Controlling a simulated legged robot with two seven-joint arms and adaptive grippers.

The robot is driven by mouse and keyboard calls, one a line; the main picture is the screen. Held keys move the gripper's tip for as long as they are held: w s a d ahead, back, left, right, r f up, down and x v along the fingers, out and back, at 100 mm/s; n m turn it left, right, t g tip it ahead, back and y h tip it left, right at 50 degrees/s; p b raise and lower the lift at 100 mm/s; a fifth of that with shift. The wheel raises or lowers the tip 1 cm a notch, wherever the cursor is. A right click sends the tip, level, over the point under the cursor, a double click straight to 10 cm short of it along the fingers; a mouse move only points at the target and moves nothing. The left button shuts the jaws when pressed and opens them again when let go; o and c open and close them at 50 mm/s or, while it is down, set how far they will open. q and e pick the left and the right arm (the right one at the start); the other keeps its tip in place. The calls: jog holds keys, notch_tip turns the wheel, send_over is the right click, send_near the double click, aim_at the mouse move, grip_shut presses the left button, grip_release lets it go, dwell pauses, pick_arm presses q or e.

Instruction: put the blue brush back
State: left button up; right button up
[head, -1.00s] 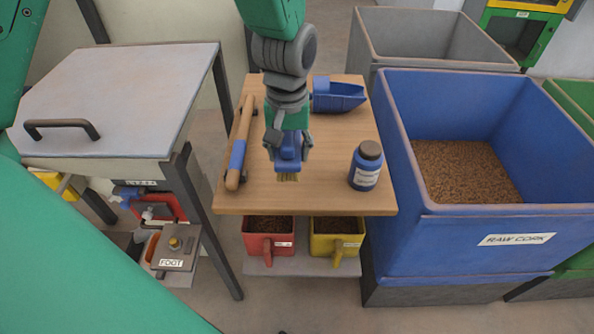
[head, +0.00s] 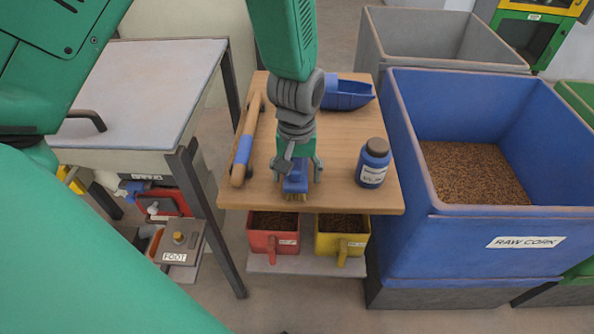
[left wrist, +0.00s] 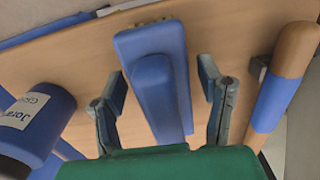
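The blue brush (head: 296,182), with tan bristles, stands on the wooden table (head: 340,155) near its front edge. It also shows in the left wrist view (left wrist: 158,80). My left gripper (head: 297,176) reaches down over it from above. Its fingers (left wrist: 162,92) are spread on both sides of the brush, with a gap to each side. Part of the brush's top is hidden by the gripper in the head view. My right gripper is in neither view.
A blue jar (head: 373,163) stands to the right of the brush. A wooden roller with a blue band (head: 245,145) lies to the left. A blue scoop (head: 346,94) lies at the back. Red (head: 273,240) and yellow (head: 341,243) bins sit below. A blue crate (head: 470,235) stands right.

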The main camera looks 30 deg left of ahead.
pick_arm(q)
jog(key=shift+d, duration=0.15)
notch_tip(320, 180, up, 12)
jog(key=shift+r+p, duration=0.1)
jog(key=shift+p, duration=0.9)
